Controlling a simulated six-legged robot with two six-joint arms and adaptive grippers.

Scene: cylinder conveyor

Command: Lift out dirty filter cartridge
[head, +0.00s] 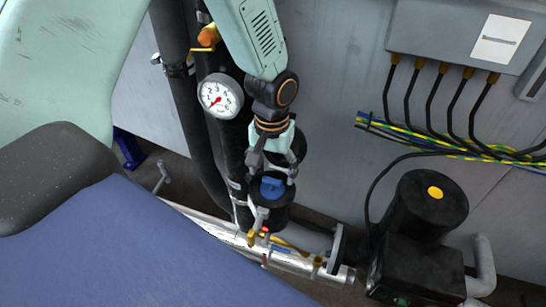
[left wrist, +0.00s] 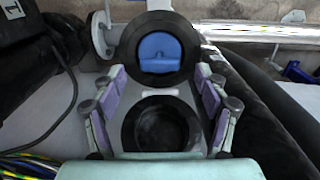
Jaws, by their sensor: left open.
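A black round housing (head: 270,215) stands on the pipework in the head view, with a blue cartridge top (head: 271,187) inside its rim. The blue top also shows in the left wrist view (left wrist: 160,52). A second black round opening (left wrist: 160,128) with a dark inside lies between my fingers in the left wrist view. I cannot tell whether a dirty cartridge sits in it. In the head view my arm mostly hides it. My left gripper (head: 272,168) points down, open, its fingers (left wrist: 162,105) spread on both sides of the dark opening. My right gripper is out of view.
A white gauge (head: 221,95) and thick black pipes (head: 183,115) stand left of the gripper. A silver pipe (head: 215,229) runs below. A black pump (head: 420,220) stands at right. Cables (head: 435,140) hang from a grey box (head: 455,35) on the wall.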

